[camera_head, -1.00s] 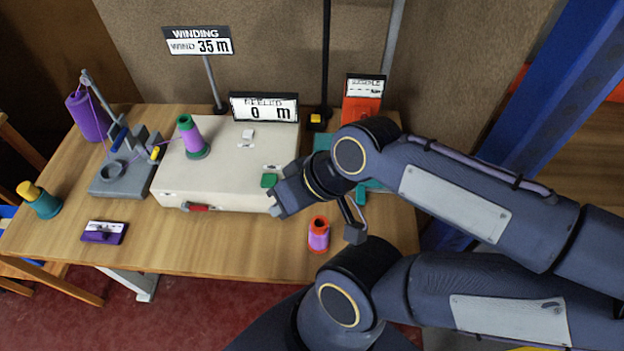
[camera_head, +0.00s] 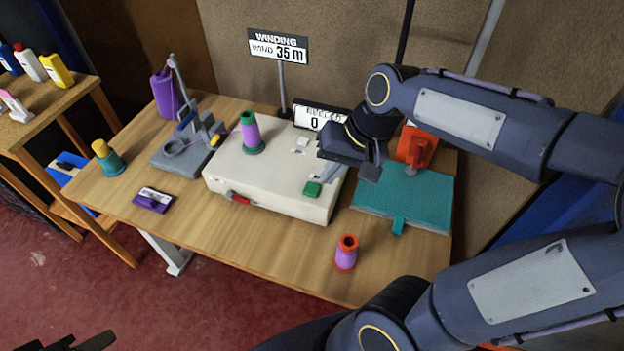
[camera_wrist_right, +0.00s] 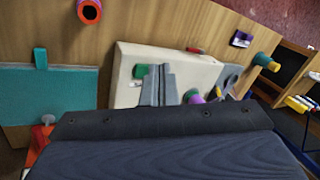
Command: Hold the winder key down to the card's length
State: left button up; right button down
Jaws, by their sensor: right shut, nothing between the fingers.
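The cream winder box (camera_head: 265,195) stands mid-table, with a green key (camera_head: 313,189) on its top near the front right corner. A spool (camera_head: 250,133) with purple thread stands on the box. The card (camera_head: 278,46) on a post reads WIND 35 m. The meter display (camera_head: 318,119), partly hidden by my right arm, shows 0. My right gripper (camera_head: 330,172) is shut and empty, above the box just behind the key. In the right wrist view, its fingers (camera_wrist_right: 158,86) point toward the box beside the key (camera_wrist_right: 141,71). A dark shape at the bottom left (camera_head: 88,342) may be my left gripper.
A red-rimmed purple spool (camera_head: 346,253) stands at the table's front right. A teal mat or board (camera_head: 410,195) and an orange-red device (camera_head: 417,150) are at the right. A grey stand (camera_head: 185,150) and teal-yellow spool (camera_head: 107,158) are left. Front table wood is mostly clear.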

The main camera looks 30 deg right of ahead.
aim_at(311, 188)
jog(key=w+d+f+m+g+h, duration=0.1)
jog(key=w+f+m, duration=0.1)
jog(key=w, duration=0.4)
jog(key=w+d+f+m+g+h, duration=0.2)
jog(key=w, duration=0.5)
jog(key=shift+f+h, duration=0.2)
jog(key=shift+h, duration=0.1)
notch_tip(311, 188, down, 14)
jog(key=shift+f+p, duration=0.1)
jog(key=shift+p, duration=0.45)
